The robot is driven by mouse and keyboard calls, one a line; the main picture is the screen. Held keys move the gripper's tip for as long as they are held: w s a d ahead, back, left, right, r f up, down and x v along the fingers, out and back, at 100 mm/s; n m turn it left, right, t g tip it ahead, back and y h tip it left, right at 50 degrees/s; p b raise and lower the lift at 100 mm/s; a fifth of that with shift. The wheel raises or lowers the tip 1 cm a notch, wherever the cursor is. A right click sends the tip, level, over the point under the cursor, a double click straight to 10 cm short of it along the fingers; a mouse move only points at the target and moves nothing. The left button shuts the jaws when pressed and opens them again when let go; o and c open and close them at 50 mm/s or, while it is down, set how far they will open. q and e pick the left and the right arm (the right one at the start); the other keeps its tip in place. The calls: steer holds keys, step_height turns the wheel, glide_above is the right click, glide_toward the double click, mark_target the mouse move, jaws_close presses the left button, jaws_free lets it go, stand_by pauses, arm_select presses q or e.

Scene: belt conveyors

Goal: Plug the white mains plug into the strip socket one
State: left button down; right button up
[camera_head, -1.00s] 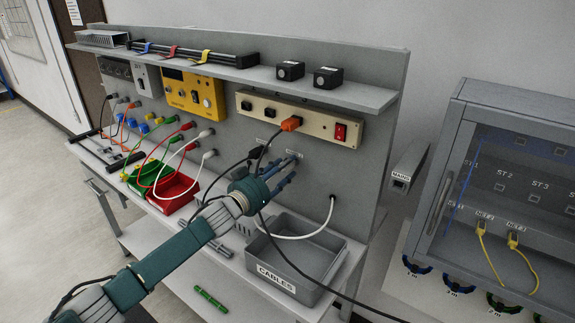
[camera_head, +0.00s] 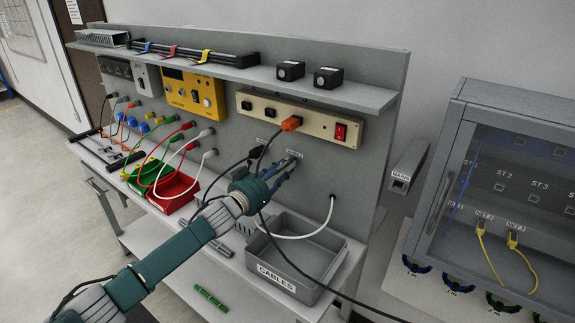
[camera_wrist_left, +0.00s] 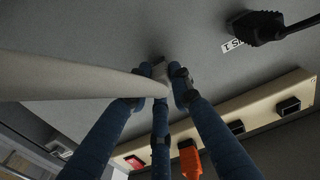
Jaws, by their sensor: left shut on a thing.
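My left gripper (camera_head: 292,160) reaches the grey back panel below the power strip (camera_head: 318,126). In the left wrist view its blue fingers (camera_wrist_left: 163,72) are shut around a small whitish piece, the white mains plug (camera_wrist_left: 160,76), mostly hidden by the fingers. A thick white cable (camera_wrist_left: 70,88) runs to it from the left. In the head view the white cable (camera_head: 300,236) comes from a hole in the panel and loops over the grey tray. The strip has dark sockets (camera_head: 246,105), an orange plug (camera_head: 291,123) in one socket and a red switch (camera_head: 340,132). My right gripper is out of view.
A black plug (camera_wrist_left: 256,27) sits at the panel beside a label, its cable leading away. The grey CABLES tray (camera_head: 284,281) is below my arm. Red (camera_head: 178,199) and green bins stand left. A shelf (camera_head: 340,90) overhangs the strip.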

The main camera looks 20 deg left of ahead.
arm_select(q)
steer(key=shift+s, duration=0.1)
steer(key=shift+s, duration=0.15)
steer(key=p+v, duration=0.2)
steer(key=v, duration=0.2)
steer(key=shift+s+a+p, duration=0.1)
steer(key=shift+s+p, duration=0.15)
steer(key=shift+p, duration=0.05)
stand_by(0.5)
